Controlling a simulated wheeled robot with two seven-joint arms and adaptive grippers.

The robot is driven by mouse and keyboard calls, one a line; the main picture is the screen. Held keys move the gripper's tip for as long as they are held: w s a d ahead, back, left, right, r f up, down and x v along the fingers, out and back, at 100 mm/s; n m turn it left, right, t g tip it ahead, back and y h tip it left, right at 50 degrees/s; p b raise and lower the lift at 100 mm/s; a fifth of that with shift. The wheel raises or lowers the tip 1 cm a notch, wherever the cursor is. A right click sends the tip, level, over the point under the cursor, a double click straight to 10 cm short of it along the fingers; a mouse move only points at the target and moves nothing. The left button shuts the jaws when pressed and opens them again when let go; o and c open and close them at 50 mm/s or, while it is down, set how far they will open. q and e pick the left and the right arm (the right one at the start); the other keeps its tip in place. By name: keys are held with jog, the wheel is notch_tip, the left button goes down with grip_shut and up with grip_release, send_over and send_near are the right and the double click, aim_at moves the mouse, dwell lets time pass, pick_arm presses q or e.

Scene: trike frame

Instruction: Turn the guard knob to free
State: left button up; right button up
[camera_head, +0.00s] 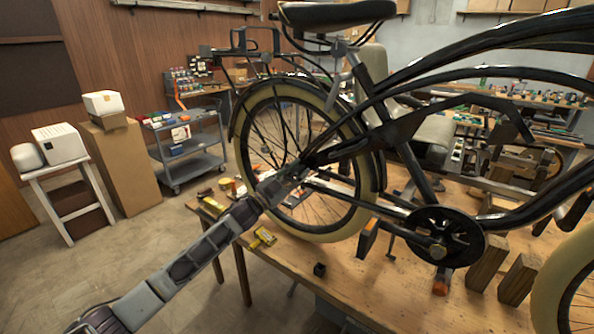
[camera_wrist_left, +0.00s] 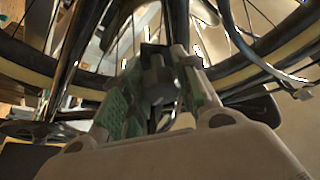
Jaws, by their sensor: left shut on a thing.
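My left gripper (camera_head: 290,178) reaches in from the left to the hub area of the bike's rear wheel (camera_head: 246,130). In the left wrist view, my left gripper (camera_wrist_left: 166,76) has its two green-padded fingers on either side of a dark grey, knob-like piece (camera_wrist_left: 159,87). This looks like the guard knob, and the fingers are shut on it. The wheel's spokes and pale tire show behind it. In the head view the knob is hidden by the gripper, so its turn angle cannot be told. My right gripper does not show.
The black bike frame (camera_head: 372,103) and crank disc (camera_head: 440,238) stand right of my arm over a wooden workbench (camera_head: 345,280). A small black block (camera_head: 319,270) and a yellow tool (camera_head: 263,238) lie near the bench edge.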

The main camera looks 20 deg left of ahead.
pick_arm(q)
jog(key=shift+m+g+h+p, duration=0.3)
jog(key=shift+m+g+p, duration=0.15)
jog(key=shift+m, duration=1.15)
jog(key=o, duration=1)
jog(key=shift+o, duration=0.2)
jog(key=shift+s+a, duration=0.1)
jog(key=v, duration=1.1)
jog(key=shift+s+a, duration=0.25)
jog(key=shift+a, duration=0.05)
jog(key=shift+f, duration=0.1)
